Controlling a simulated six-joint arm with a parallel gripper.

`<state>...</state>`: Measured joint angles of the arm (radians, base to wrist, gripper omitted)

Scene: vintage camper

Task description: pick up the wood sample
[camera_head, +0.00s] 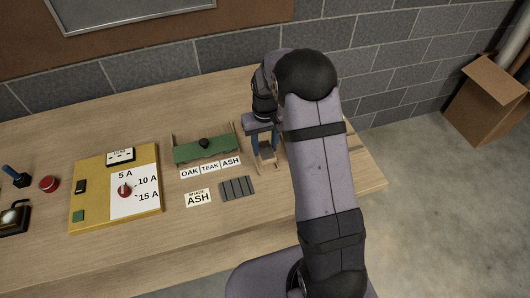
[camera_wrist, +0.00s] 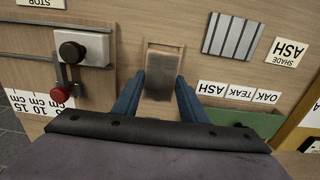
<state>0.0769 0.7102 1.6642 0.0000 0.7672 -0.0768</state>
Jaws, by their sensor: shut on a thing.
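The wood sample (camera_wrist: 163,70) is a small brown block with a paler far end. It lies between the two blue fingers of my gripper (camera_wrist: 162,98) in the wrist view, and the gripper is shut on it. In the head view the gripper (camera_head: 264,143) points down at the right part of the workbench, with the sample (camera_head: 267,152) partly showing between the fingers. I cannot tell whether the sample touches the bench top. My arm hides the bench to the right of it.
Left of the gripper are a green rack (camera_head: 190,154) with a black knob, OAK, TEAK and ASH labels (camera_head: 210,167), a grey ribbed pad (camera_head: 238,188) and a "SHADE ASH" card (camera_head: 198,198). A sliding gauge (camera_wrist: 84,47) with a red knob sits close by. A yellow panel (camera_head: 88,205) stands further left.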

